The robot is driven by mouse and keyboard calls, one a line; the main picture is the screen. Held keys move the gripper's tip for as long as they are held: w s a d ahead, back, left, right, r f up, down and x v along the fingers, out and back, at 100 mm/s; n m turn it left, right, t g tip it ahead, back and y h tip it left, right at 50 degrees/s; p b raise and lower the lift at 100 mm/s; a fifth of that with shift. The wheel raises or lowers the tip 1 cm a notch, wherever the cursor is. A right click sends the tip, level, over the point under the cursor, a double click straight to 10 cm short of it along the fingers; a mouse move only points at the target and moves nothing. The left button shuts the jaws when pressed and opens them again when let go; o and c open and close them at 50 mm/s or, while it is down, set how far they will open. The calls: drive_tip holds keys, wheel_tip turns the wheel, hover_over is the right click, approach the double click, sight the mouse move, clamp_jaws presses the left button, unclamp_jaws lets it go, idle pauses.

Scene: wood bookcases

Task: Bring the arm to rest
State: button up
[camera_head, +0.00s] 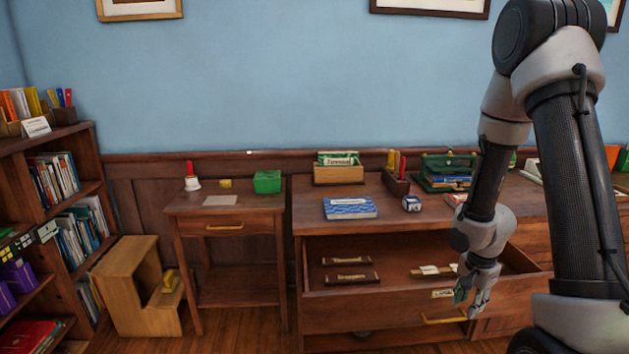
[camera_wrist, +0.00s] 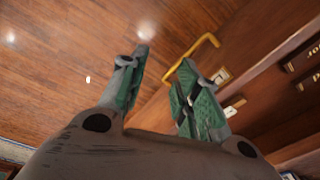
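My gripper (camera_head: 471,289) hangs at the end of my arm on the right side of the head view, pointing down near the front of an open drawer (camera_head: 375,317). In the wrist view my gripper (camera_wrist: 160,88) shows its two green-padded fingers spread apart with nothing between them. The drawer's yellow handle (camera_wrist: 192,56) lies beyond the fingertips in the wrist view. The handle also shows in the head view (camera_head: 443,319), below and left of the fingers, and appears apart from them.
The open drawer juts from a wooden cabinet (camera_head: 385,225) and holds several small labelled pieces. A step stool (camera_head: 133,287) and bookcase (camera_head: 85,190) are further left.

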drive_tip(key=s+d+r+n+g+h, duration=0.1)
drive_tip(key=s+r+n+g, duration=0.2)
drive_tip(key=s+r+n, duration=0.85)
drive_tip(key=s+a+r+n+t, duration=0.1)
drive_tip(key=s+a+r+t, duration=0.2)
drive_tip(key=r, duration=0.7)
drive_tip(key=s+a+r+n+t+y, duration=0.1)
drive_tip(key=s+a+r+t, duration=0.2)
drive_tip(key=r, duration=0.7)
drive_tip(key=shift+a+r+t+y, duration=0.25)
drive_tip(key=shift+a+t+y, duration=0.05)
drive_tip(key=shift+a, duration=0.1)
